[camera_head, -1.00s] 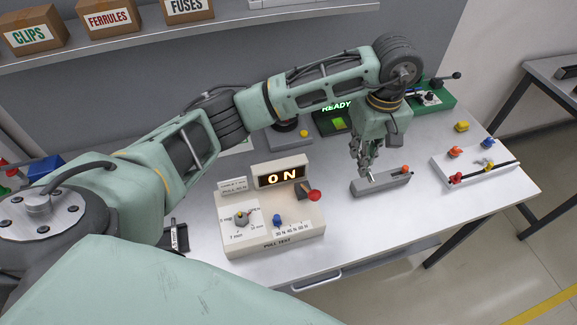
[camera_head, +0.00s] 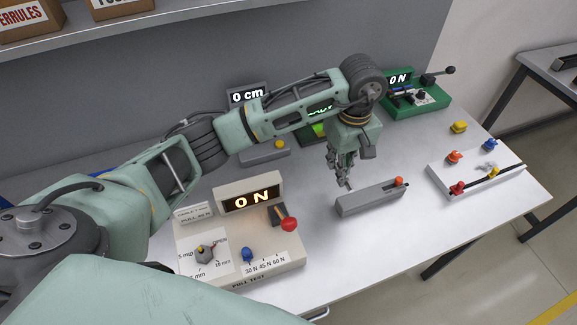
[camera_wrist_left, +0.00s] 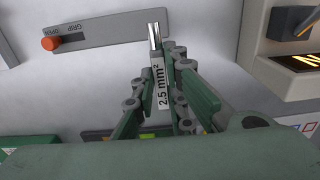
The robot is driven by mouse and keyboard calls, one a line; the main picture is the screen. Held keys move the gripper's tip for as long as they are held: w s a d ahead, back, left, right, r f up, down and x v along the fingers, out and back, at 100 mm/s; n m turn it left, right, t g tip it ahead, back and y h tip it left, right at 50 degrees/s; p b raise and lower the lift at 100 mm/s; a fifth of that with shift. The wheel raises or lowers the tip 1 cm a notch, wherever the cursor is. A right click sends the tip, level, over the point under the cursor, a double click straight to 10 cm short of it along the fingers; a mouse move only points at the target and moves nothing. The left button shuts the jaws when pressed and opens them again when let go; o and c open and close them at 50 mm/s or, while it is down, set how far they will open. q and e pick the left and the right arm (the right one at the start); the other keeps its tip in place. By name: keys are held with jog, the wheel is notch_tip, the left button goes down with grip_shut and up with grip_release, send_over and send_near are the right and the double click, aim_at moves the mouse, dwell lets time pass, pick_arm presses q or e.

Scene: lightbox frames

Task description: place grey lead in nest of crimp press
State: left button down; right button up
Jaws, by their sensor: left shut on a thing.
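My left gripper (camera_head: 342,180) is shut on a lead (camera_wrist_left: 154,37) with a silvery-grey end and a white tag reading "2.5 mm²", seen in the left wrist view between the fingers. In the head view the gripper points down beside the left end of a grey grip block (camera_head: 370,199). Whether the lead touches the block cannot be told. A green lever device (camera_head: 418,103) with a "0 N" display stands at the back right; it may be the crimp press, but no nest can be made out. My right gripper is not in view.
A beige pull tester (camera_head: 285,262) with a red-knobbed lever stands at front left. A white rack (camera_head: 470,185) with coloured plugs is at right. A "0 cm" display (camera_head: 247,95) is partly behind my arm. The table (camera_head: 350,250) is clear in front of the grip block.

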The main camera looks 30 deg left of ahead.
pick_arm(q)
jog(key=p, duration=0.3)
send_over(303, 188)
jog(key=f, duration=0.4)
jog(key=shift+d+f, duration=0.25)
jog(key=shift+a+f, duration=0.2)
jog(key=shift+s+f+p, duration=0.1)
jog(key=shift+f+p, duration=0.2)
jog(key=shift+f, duration=0.05)
notch_tip(303, 188, down, 2)
jog(key=shift+f+p, duration=0.25)
jog(key=shift+p, duration=0.35)
jog(key=shift+f, duration=0.4)
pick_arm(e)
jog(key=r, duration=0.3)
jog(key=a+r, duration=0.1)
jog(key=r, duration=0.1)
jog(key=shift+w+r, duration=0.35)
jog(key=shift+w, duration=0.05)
